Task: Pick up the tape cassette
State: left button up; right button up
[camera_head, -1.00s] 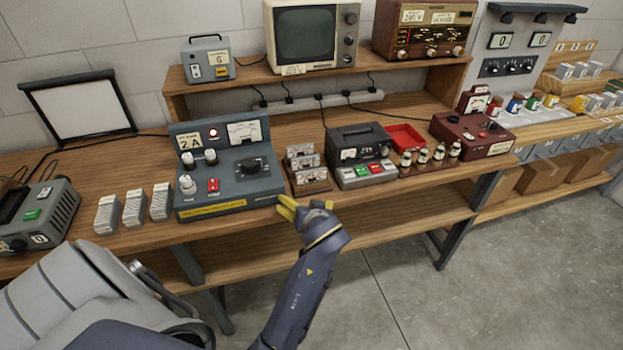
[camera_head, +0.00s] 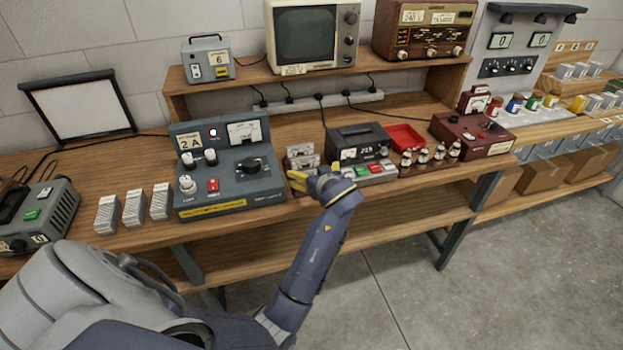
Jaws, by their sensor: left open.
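A small brown stand holds several upright, pale-labelled pieces that look like tape cassettes (camera_head: 302,160), between the grey-blue console and the black meter box. My left gripper (camera_head: 305,180), with yellow fingertips, is open in front of this stand at the bench's front edge. It hides the lower part of the stand and the front piece. I cannot tell whether the fingers touch or surround a cassette. My right gripper is not in view.
The grey-blue console (camera_head: 222,192) stands close on the left. Several pale ribbed blocks (camera_head: 134,207) stand at the left.

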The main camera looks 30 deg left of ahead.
aim_at(312, 172)
pick_arm(q)
jog(key=shift+x, duration=1.6)
jog(key=c, duration=0.9)
